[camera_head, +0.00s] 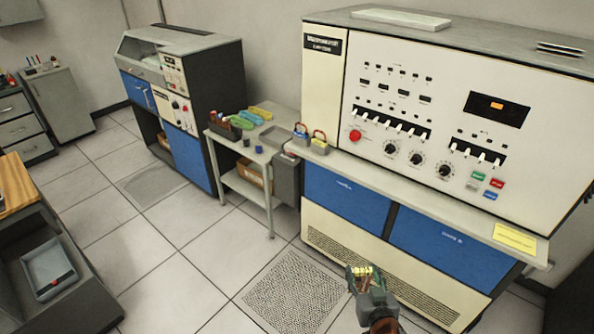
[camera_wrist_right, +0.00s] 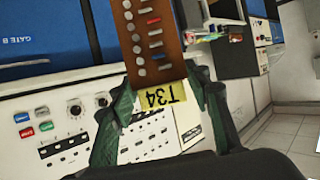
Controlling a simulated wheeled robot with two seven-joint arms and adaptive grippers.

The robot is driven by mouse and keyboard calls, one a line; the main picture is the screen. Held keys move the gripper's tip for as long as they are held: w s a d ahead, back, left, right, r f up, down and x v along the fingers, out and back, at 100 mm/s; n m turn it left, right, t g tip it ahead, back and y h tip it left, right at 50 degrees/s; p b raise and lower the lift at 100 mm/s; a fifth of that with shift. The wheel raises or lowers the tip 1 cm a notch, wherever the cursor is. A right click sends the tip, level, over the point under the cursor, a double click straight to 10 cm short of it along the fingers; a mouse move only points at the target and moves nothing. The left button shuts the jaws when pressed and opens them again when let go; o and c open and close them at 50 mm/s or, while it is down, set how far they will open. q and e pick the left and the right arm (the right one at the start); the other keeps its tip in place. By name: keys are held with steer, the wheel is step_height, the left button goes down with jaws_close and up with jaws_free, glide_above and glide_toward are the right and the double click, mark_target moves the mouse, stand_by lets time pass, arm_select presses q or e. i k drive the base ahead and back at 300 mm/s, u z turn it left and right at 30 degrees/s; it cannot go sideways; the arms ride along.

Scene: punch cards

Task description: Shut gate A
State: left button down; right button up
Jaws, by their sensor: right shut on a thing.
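The console has two blue gate panels low on its front. In the head view the left panel (camera_head: 340,200) and the right panel (camera_head: 440,240) both look flush with the front. Their labels are too small to read there. In the right wrist view a blue panel is marked GATE B (camera_wrist_right: 28,20), and a second blue panel (camera_wrist_right: 103,28) is beside it, partly hidden. My right gripper (camera_head: 364,279) is in front of the console, below the panels. My left gripper is out of view.
A vented floor tile (camera_head: 292,292) lies in front. A grey tray (camera_head: 48,267) is at lower left. Open floor (camera_head: 170,240) lies between.

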mark_target(368, 209)
steer(key=u, duration=0.1)
steer(key=i, duration=0.7)
steer(key=z, duration=0.85)
steer(key=i, duration=0.45)
steer(key=z, duration=0.45)
